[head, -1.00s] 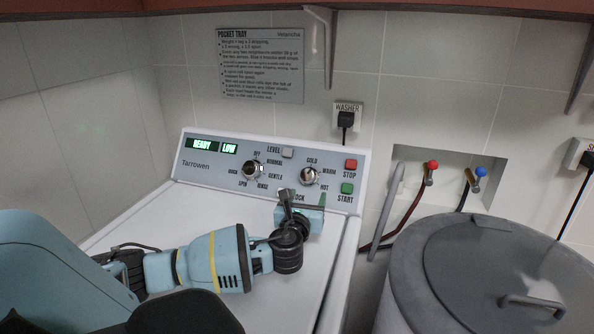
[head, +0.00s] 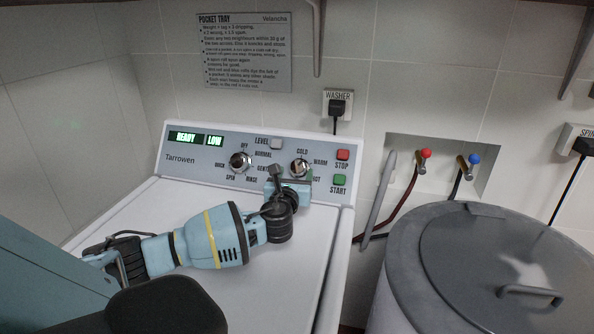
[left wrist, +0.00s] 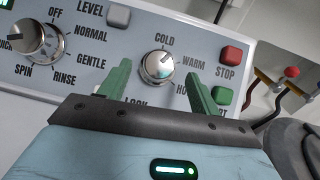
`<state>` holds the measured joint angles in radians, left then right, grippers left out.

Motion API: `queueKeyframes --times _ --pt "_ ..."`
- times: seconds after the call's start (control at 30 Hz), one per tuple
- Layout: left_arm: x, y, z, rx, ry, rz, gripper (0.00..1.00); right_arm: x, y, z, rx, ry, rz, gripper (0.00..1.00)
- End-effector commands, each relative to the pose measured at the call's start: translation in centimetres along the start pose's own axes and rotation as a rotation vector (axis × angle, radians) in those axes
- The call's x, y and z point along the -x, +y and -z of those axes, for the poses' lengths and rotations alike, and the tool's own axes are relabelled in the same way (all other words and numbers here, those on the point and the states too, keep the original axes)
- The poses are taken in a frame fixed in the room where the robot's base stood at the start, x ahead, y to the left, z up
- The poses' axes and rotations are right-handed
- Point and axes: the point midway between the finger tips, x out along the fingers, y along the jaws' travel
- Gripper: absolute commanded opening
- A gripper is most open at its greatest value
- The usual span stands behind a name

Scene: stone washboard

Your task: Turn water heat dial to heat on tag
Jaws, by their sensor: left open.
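The water heat dial (head: 300,168) is a round silver knob marked COLD, WARM and HOT on the washer's control panel. In the left wrist view the dial (left wrist: 158,68) shows between my fingers, and its mark seems to point up and right, between COLD and WARM. My left gripper (head: 293,180) is just below the dial in the head view. In the left wrist view its green fingers (left wrist: 156,70) are open, one on each side of the dial, with nothing held. I cannot tell whether they touch it. The HOT label is partly hidden. My right gripper is out of view.
A second dial (head: 240,162) is left of the heat dial. The red STOP button (head: 343,155) and green START button (head: 339,180) are close to its right. A sign (head: 245,52) hangs on the wall. A grey lidded tub (head: 450,290) stands right of the washer.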

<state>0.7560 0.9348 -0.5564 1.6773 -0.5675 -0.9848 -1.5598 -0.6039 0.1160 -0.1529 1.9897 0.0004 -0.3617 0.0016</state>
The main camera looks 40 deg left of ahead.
Motion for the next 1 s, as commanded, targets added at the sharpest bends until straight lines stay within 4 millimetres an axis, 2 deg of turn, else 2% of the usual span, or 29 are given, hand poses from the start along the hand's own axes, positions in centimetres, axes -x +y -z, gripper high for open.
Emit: queueKeyframes --times 0.1,0.23,0.63,0.9,1.0 --pt "-1.6 0.0 0.0 0.001 0.000 -0.002 0.63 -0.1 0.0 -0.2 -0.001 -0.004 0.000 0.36" --pt "-2.6 0.0 0.0 0.000 0.000 -0.001 0.63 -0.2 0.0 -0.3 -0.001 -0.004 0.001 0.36" --pt "-3.2 0.0 0.0 0.000 0.001 0.000 0.63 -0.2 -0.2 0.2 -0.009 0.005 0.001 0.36" --pt "-3.1 0.0 0.0 0.000 0.000 0.000 0.28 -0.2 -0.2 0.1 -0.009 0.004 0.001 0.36" --pt "-3.1 0.0 0.0 0.000 0.000 0.000 0.19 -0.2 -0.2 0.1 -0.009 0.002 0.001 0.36"
